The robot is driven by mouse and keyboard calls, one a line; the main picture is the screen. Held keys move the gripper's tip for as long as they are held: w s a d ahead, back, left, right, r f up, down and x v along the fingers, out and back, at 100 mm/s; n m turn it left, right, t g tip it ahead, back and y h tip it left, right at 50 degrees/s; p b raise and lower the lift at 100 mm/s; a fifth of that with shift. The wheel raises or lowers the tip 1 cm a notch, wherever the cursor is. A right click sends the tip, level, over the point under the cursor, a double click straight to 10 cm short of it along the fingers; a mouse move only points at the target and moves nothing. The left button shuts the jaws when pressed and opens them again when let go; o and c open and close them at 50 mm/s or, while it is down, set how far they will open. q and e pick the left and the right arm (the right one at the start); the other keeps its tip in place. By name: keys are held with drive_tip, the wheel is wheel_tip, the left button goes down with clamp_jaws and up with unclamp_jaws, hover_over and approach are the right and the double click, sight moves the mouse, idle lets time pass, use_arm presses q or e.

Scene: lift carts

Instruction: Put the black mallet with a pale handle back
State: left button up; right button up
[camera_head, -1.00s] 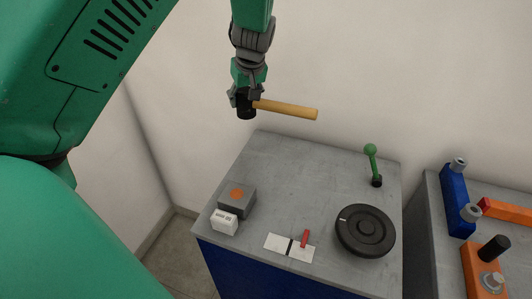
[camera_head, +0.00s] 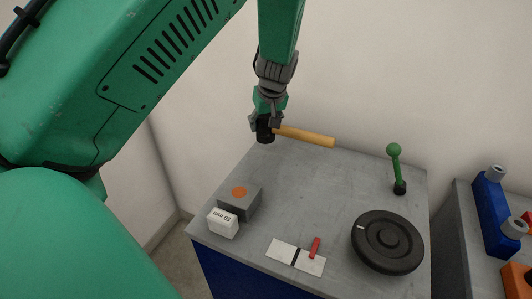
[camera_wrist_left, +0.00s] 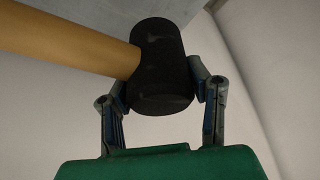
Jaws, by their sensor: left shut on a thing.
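The mallet has a black cylindrical head (camera_head: 264,134) and a pale wooden handle (camera_head: 305,136). In the head view it hangs near the back left corner of the grey cart top (camera_head: 320,180), with the handle pointing right. My left gripper (camera_head: 266,122) comes down from above and is shut on the black head. In the left wrist view the two fingers (camera_wrist_left: 163,95) hold the mallet head (camera_wrist_left: 162,70) from both sides, and the handle (camera_wrist_left: 70,40) runs off to the upper left. The right gripper is not in view.
The cart top carries a grey box with an orange button (camera_head: 239,198), a white block (camera_head: 223,222), a white plate with a red lever (camera_head: 296,256), a black wheel (camera_head: 387,242) and a green-knobbed lever (camera_head: 396,168). A second cart with blue blocks (camera_head: 491,212) stands right. The top's centre is clear.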

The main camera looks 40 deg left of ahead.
use_arm(q)
wheel_tip(320, 180, down, 4)
drive_tip(key=shift+r, duration=0.25)
drive_tip(key=shift+a+f, duration=0.1)
drive_tip(key=shift+f, duration=1.8)
drive_tip(key=o, duration=1.5)
drive_tip(key=shift+c, duration=0.2)
drive_tip(key=v, duration=1.2)
drive_tip(key=shift+d, duration=0.2)
drive_tip(key=shift+a, duration=0.1)
